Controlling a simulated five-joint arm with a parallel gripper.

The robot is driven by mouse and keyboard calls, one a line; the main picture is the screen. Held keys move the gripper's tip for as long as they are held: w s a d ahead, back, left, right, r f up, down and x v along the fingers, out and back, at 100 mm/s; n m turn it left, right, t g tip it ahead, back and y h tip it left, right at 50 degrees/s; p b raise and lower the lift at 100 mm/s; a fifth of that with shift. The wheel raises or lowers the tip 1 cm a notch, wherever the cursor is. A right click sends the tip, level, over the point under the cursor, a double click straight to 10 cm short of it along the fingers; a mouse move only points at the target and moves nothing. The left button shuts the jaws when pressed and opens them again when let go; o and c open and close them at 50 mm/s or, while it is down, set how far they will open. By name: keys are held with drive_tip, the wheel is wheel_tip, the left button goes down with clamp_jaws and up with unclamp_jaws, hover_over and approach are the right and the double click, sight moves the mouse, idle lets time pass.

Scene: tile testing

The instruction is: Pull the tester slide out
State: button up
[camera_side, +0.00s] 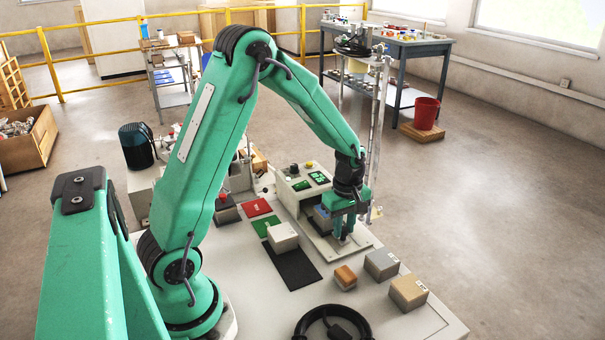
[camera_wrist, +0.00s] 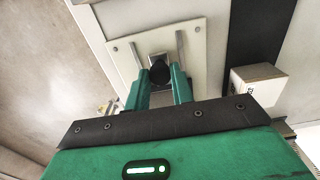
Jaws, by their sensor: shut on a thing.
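The tester (camera_side: 297,187), a pale box with green displays and buttons on top, stands at the back of the bench. Its slide, a pale plate with screws at its corners, shows in the wrist view (camera_wrist: 122,50). My gripper (camera_side: 344,237) points down at the front of the tester. In the wrist view, the two green fingers of my gripper (camera_wrist: 160,78) are shut on a dark round knob (camera_wrist: 160,72) on the slide. Part of the tester is hidden behind my arm in the side view.
A pale block (camera_side: 282,238) stands by the black mat (camera_side: 294,270), left of the slide. Red (camera_side: 257,207) and green (camera_side: 264,225) mats lie farther back.

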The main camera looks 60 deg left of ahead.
drive_tip(key=shift+d, duration=0.85)
drive_tip(key=o, duration=0.8)
drive_tip(key=shift+r, duration=0.2)
wheel_tip(320, 180, up, 6)
drive_tip(key=shift+f, duration=0.15)
idle(0.5)
